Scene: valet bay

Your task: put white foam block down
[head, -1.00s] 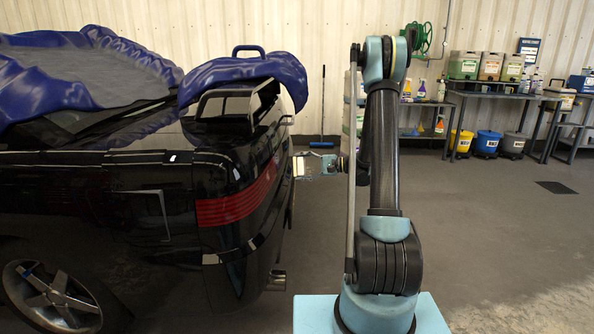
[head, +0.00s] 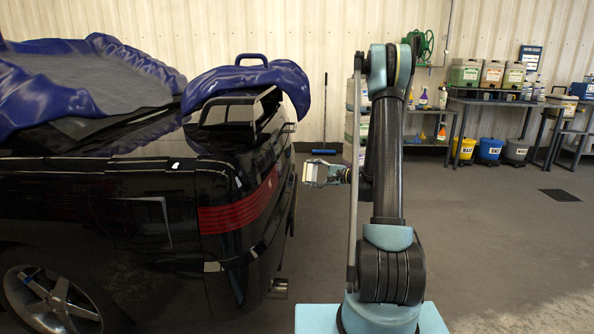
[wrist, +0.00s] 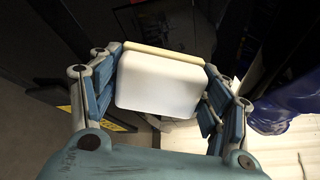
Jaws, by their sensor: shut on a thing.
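The white foam block (wrist: 160,84) fills the middle of the wrist view, with a thin cream-coloured strip along its upper edge. My gripper (wrist: 158,88) is shut on it, with a blue-padded finger on each side. In the head view the block (head: 313,172) is small and pale at the tip of my gripper (head: 316,173). It is held in the air, just right of the black car's rear end, and appears apart from it. What lies directly under the block is hard to tell.
The black car (head: 110,210) with a blue cover (head: 250,76) fills the left. Workbenches (head: 500,97) with containers stand along the back right, with yellow, blue and grey buckets (head: 488,148) below. A squeegee (head: 325,120) leans on the wall.

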